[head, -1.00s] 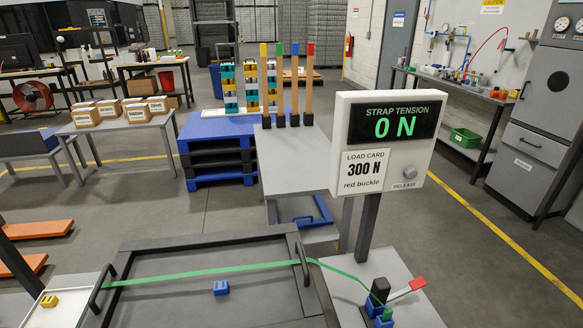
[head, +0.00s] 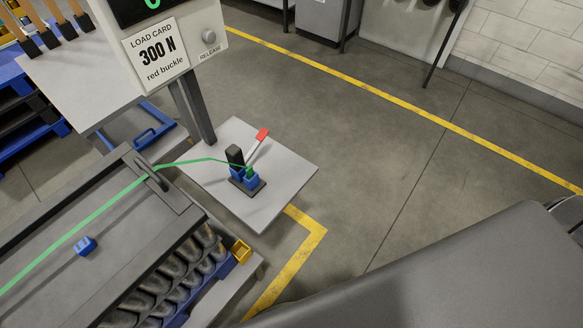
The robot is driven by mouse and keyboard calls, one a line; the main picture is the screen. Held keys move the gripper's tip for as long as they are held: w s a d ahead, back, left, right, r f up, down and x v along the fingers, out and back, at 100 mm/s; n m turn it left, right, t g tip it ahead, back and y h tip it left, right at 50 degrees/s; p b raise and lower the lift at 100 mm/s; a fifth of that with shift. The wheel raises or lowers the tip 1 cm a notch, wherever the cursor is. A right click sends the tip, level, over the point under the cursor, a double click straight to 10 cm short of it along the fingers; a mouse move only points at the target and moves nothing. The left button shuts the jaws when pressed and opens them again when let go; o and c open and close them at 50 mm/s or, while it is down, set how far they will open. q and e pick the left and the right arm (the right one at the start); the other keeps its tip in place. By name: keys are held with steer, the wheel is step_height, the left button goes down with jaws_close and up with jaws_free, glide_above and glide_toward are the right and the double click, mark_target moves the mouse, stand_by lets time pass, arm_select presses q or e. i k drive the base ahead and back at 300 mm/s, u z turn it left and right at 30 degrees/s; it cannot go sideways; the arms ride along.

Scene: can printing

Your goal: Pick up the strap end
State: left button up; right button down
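The green strap (head: 92,218) runs from the lower left across the dark grey lid and passes at the handle (head: 152,174) on the lid's right end. Beyond it, the strap crosses to a small tensioner with blue parts (head: 247,181). The strap end (head: 249,173) appears as a green piece at this tensioner; whether it is fastened there I cannot tell. A lever with a red tip (head: 262,134) rises beside it. Neither gripper is in view.
The tensioner stands on a light grey plate (head: 290,172) with the display post (head: 197,108). Its card reads 300 N, red buckle. A blue block (head: 85,246) lies on the lid, and a yellow block (head: 240,251) is by the crate.

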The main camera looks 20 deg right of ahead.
mark_target(249, 172)
steer(key=z, duration=2.6)
steer(key=i, duration=2.15)
steer(key=u, duration=3)
